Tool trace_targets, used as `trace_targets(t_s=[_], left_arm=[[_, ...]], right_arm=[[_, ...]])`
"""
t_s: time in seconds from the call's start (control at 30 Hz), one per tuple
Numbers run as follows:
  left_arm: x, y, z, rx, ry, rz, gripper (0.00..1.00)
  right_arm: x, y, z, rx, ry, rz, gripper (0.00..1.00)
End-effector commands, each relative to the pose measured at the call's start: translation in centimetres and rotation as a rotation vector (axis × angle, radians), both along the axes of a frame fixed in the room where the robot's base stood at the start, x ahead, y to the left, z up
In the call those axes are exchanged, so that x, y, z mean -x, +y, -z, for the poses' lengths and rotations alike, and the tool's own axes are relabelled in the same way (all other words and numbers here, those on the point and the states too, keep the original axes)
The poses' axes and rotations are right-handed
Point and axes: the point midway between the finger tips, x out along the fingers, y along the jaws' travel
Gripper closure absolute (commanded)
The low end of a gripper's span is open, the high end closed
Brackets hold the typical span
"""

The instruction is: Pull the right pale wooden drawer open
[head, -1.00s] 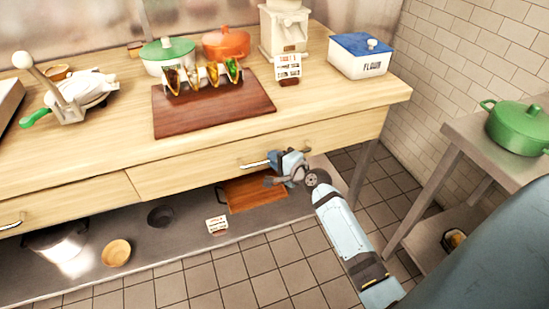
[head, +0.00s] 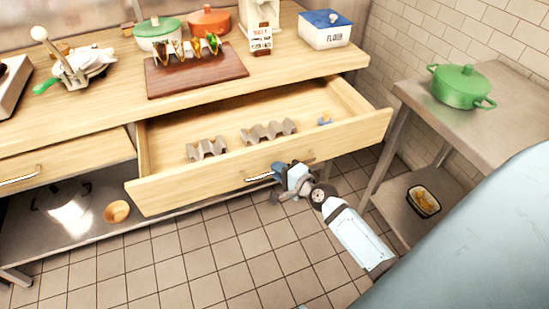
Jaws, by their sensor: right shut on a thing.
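The right pale wooden drawer (head: 190,194) stands well out from the table, its inside in view from above. Inside it lie two grey wavy holders (head: 268,131) and a small blue item (head: 325,120) near the right side. My right gripper (head: 278,174) is at the metal bar handle (head: 258,177) on the drawer front and is shut on it. The gripper hides part of the handle. My left gripper is not in view.
The left drawer (head: 60,165) is shut. A steel side table (head: 415,95) with a green pot (head: 462,86) is at right. Tiled floor in front is clear.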

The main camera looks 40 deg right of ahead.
Motion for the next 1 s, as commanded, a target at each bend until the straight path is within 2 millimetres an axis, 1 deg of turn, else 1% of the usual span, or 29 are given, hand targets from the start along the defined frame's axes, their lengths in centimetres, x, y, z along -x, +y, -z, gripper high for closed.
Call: trace_targets(t_s=[0.03, 0.2, 0.4, 0.6, 0.97, 1.0], left_arm=[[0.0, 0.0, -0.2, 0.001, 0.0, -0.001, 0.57], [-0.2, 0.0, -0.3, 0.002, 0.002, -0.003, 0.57], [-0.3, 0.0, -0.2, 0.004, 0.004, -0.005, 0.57], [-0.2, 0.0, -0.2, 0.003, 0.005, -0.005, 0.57], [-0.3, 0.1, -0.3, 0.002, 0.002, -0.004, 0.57], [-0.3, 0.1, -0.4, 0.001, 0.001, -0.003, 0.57]], right_arm=[[0.9, 0.2, -0.1, 0.001, 0.002, -0.002, 1.0], [3.7, 0.9, -0.1, 0.0, 0.001, -0.002, 1.0], [5.9, 1.5, -0.1, 0.002, 0.0, -0.002, 1.0], [6.9, 1.7, -0.1, 0.001, -0.001, -0.001, 1.0], [7.0, 1.7, -0.1, 0.0, -0.002, -0.001, 1.0], [7.0, 1.7, -0.1, 0.0, -0.002, -0.001, 0.84]])
